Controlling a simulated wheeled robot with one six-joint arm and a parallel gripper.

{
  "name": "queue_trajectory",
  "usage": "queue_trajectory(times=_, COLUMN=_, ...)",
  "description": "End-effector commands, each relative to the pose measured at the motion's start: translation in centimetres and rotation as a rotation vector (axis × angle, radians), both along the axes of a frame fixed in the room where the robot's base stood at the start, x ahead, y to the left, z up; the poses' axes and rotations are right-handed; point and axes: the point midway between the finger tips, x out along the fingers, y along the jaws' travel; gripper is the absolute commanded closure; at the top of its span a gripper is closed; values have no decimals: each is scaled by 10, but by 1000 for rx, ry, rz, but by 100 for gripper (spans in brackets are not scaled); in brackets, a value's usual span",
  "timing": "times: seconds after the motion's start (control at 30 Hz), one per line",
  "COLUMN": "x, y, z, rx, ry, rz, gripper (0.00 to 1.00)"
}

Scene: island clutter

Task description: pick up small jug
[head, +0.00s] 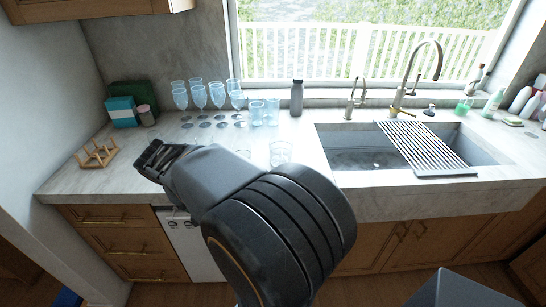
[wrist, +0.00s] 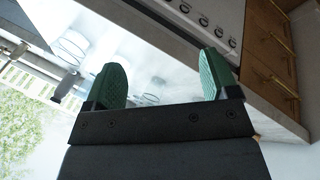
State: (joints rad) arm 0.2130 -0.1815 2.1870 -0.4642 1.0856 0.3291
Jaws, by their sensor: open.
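I cannot single out the small jug with certainty. Two clear glass vessels (head: 280,152) stand on the counter just behind my arm, partly hidden by it. Two wider blue-tinted glass vessels (head: 264,111) stand farther back, beside rows of stemmed glasses. My gripper (head: 157,154) is over the left front part of the counter, left of these vessels. In the wrist view my gripper (wrist: 162,76) is open, with its green finger pads wide apart and nothing held between them. Blurred clear glassware (wrist: 72,46) shows beyond the left finger there.
Several stemmed glasses (head: 198,97) stand at the back left. A wooden rack (head: 97,154), a teal box (head: 122,112) and a small jar (head: 146,115) are on the left. A grey bottle (head: 297,98) stands by the window. The sink (head: 360,159) is on the right.

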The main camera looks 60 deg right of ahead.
Motion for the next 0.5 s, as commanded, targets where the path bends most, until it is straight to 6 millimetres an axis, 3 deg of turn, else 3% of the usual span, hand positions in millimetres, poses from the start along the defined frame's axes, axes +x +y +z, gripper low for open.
queue_trajectory(times=0.03, x=7, y=-28, z=0, rx=-64, ry=46, rz=-72, gripper=20)
queue_trajectory(times=0.2, x=21, y=-114, z=3, rx=-299, ry=147, rz=-274, gripper=20)
queue_trajectory(times=0.3, x=24, y=-152, z=4, rx=-413, ry=183, rz=-356, gripper=20)
queue_trajectory(times=0.5, x=24, y=-198, z=2, rx=-551, ry=217, rz=-443, gripper=20)
